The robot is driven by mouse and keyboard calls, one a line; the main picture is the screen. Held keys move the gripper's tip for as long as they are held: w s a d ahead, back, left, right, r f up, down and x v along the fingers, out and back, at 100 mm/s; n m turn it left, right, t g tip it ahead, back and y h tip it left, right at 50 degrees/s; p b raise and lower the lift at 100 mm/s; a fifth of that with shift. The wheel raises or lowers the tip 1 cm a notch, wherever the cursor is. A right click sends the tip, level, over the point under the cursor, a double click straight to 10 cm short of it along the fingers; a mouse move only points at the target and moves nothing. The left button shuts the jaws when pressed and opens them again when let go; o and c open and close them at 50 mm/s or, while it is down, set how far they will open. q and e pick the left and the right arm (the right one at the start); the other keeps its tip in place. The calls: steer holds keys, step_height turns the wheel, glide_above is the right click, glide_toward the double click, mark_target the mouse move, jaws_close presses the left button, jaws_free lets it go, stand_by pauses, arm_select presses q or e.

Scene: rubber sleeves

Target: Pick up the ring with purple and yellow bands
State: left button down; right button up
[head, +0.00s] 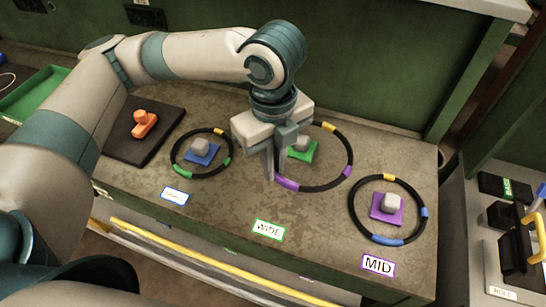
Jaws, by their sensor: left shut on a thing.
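The black ring with purple and yellow bands (321,188) lies around a green square base with a grey block (302,148), behind the WIDE label. Its purple bands show at the front left and right, and a yellow band at the back. My left gripper (270,175) points down at the ring's left side and is shut on it. The gripper hides that part of the ring. I cannot tell whether the ring is raised off the bench. My right gripper is not in view.
A ring with yellow and green bands (174,163) lies to the left, around a blue base. A ring with yellow and blue bands (354,215) lies to the right, around a purple base. An orange object (144,123) sits on a dark mat. A green tray (35,98) is far left.

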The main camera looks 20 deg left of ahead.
arm_select(q)
steer(key=shift+s+d+r, duration=0.25)
steer(key=shift+s+r, duration=0.15)
steer(key=shift+s, duration=0.2)
steer(key=shift+s+d+r, duration=0.2)
steer(key=shift+s+r, duration=0.15)
steer(key=shift+s, duration=0.2)
